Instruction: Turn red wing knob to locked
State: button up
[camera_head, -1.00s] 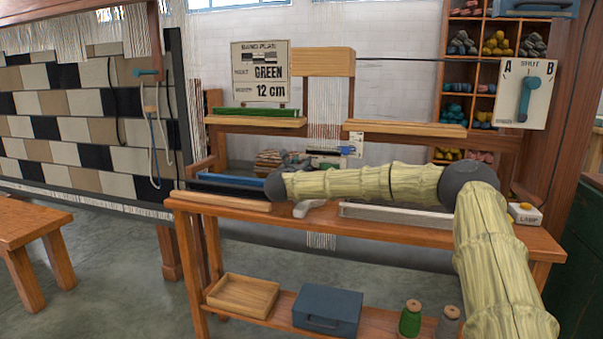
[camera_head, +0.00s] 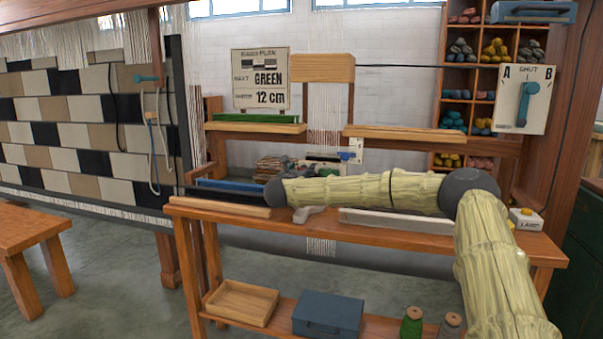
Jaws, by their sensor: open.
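I do not see a red wing knob in this view; it may be hidden or out of frame. My pale, ribbed arm crosses above the wooden workbench (camera_head: 420,248) from the right, and its dark end joint is near the bench's left part. My gripper cannot be made out beyond that joint. A teal lever (camera_head: 528,102) on a white plate marked A and B (camera_head: 508,112) is at the upper right. It stands nearly upright, tilted slightly to the right, apart from my arm.
A light grey handle-like piece (camera_head: 307,213) lies on the bench below my arm. A white box marked LAMP (camera_head: 525,220) is at the bench's right end. A wooden tray (camera_head: 243,300) and a blue box (camera_head: 328,312) are on the lower shelf.

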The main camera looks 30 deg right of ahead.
jog(key=shift+s+a, duration=0.1)
jog(key=v, duration=1.1)
jog(key=shift+s+a, duration=0.25)
